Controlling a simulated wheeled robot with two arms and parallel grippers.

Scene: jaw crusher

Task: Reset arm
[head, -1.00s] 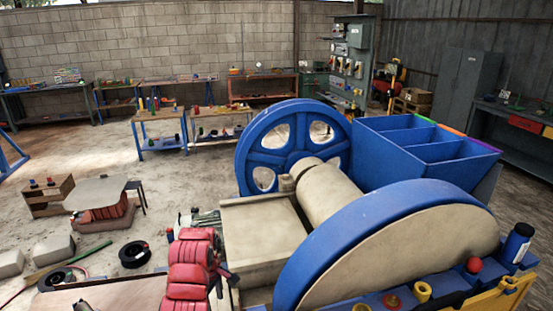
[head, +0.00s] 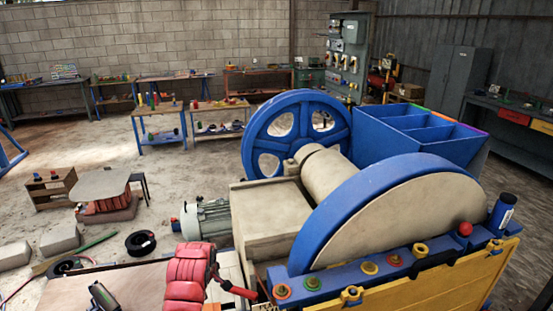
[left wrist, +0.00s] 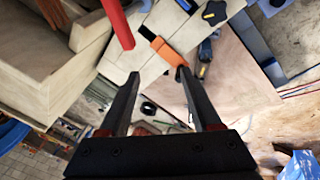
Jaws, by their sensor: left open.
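My left gripper (head: 212,270) is the small dark shape beside my red padded arm in the head view, partly hidden by the arm. It hangs pointing down, left of the beige crusher body. In the left wrist view its two black fingers (left wrist: 158,76) stand apart with nothing between them. A red lever (head: 238,290) lies just right of it; a red bar (left wrist: 120,25) shows at the top in the wrist view. An orange and black tool (left wrist: 163,46) lies on a pale surface beyond the fingertips. My right gripper is not seen.
The jaw crusher with blue flywheels (head: 296,133) fills the middle and right. A grey motor (head: 204,219) stands to its left. A wooden board (head: 140,282) lies in front left. A blue bottle (head: 501,213) stands at right.

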